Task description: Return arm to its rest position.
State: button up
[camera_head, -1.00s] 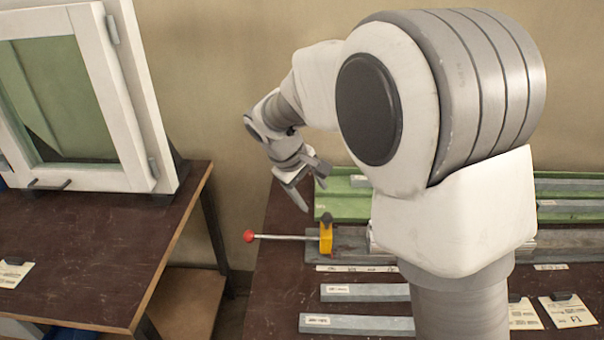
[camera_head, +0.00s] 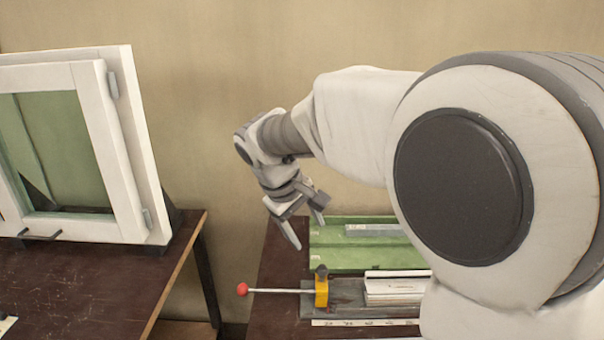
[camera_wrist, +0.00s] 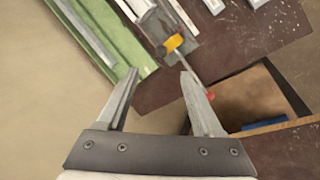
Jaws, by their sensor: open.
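My gripper (camera_head: 304,226) hangs from my bent arm above the left end of the clamp bench in the head view, fingers pointing down. It also shows in the wrist view (camera_wrist: 157,82), with its two fingers apart and nothing between them. The clamp's yellow block (camera_head: 321,291) and its lever with a red knob (camera_head: 242,289) are below the gripper, apart from it. My large arm joint hides the right part of the bench.
A green tray (camera_head: 335,258) holding a grey profile (camera_head: 375,230) lies at the back of the bench. A white window frame (camera_head: 105,140) stands on a dark table (camera_head: 90,285) at left. A gap separates the two tables. The wall is behind.

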jog(key=s+d+r+m+y, duration=0.2)
jog(key=s+d+r+m, duration=0.25)
jog(key=s+d, duration=0.45)
jog(key=s+d+f+m+t+y+p, duration=0.1)
jog(key=s+d+m, duration=0.3)
jog(key=s, duration=1)
jog(key=shift+d+t, duration=0.5)
jog(key=shift+d, duration=0.1)
jog(key=shift+s+d, duration=0.1)
